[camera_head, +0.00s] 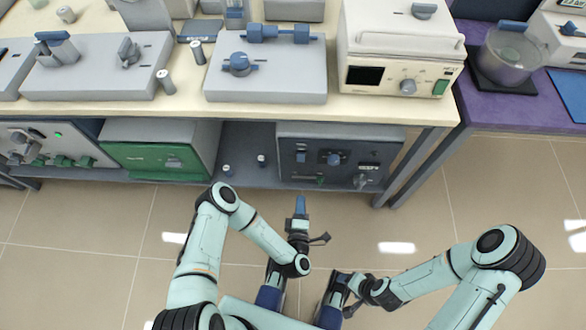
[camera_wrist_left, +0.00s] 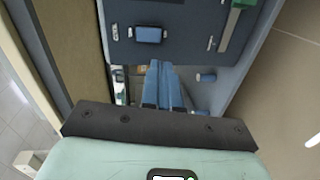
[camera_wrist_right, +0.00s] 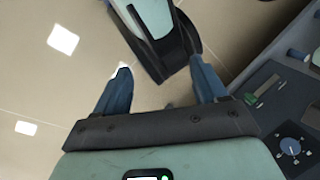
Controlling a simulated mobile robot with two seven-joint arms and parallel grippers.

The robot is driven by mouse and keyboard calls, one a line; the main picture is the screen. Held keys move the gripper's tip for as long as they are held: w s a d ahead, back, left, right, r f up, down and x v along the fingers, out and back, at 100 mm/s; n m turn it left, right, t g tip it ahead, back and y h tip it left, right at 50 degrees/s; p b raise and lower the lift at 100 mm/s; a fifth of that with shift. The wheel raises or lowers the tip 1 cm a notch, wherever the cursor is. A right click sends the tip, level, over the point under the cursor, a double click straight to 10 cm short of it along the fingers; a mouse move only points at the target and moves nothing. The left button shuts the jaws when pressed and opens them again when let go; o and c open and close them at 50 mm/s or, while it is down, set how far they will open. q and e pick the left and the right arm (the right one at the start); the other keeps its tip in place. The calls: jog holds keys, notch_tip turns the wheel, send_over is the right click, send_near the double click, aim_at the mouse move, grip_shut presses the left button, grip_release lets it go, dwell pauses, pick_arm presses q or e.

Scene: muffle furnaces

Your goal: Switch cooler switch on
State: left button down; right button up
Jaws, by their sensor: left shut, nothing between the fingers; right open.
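A dark blue-grey unit (camera_head: 287,137) stands on the lower shelf, with a blue rocker-like control (camera_head: 300,154), a round dial (camera_head: 334,158) and a small green piece on its front. I cannot read a label that marks the cooler switch. My left gripper (camera_head: 300,203) is shut and empty, in front of and below this unit, apart from it. In the left wrist view its fingers (camera_wrist_left: 163,84) point toward the unit's front, where the blue control (camera_wrist_left: 148,35) shows. My right gripper (camera_wrist_right: 163,85) is open and empty over the floor, with the dial (camera_wrist_right: 290,146) off to the right.
A green-fronted unit (camera_head: 160,148) and a grey unit with several controls stand left on the shelf. The bench above holds a grey platform (camera_head: 270,85) and a white furnace (camera_head: 400,45). A table leg (camera_head: 425,165) stands right of the dark unit. The floor in front is clear.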

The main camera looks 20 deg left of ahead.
pick_arm(q)
jog(key=shift+w+a+r+n, duration=0.1)
jog(key=shift+a+n, duration=0.15)
jog(key=shift+n, duration=0.35)
pick_arm(e)
jog(key=shift+a, duration=0.1)
jog(key=shift+f, duration=0.15)
pick_arm(q)
jog(key=b, duration=0.5)
send_near(300, 161)
pick_arm(e)
jog(key=w+d+f+t+h, duration=0.1)
jog(key=w+d+f+t, duration=0.1)
jog(key=w+d+f, duration=0.35)
pick_arm(q)
jog(key=b+x, duration=0.1)
jog(key=x, duration=0.5)
jog(key=shift+d+b, duration=0.1)
jog(key=shift+b, duration=0.3)
jog(key=shift+w, duration=0.45)
pick_arm(e)
jog(key=shift+m+g, duration=0.4)
jog(key=shift+g, duration=0.1)
jog(key=f, duration=0.1)
jog(key=s+f, duration=0.1)
jog(key=a+f, duration=0.1)
jog(key=shift+s+f, duration=0.25)
jog(key=shift+s, duration=0.15)
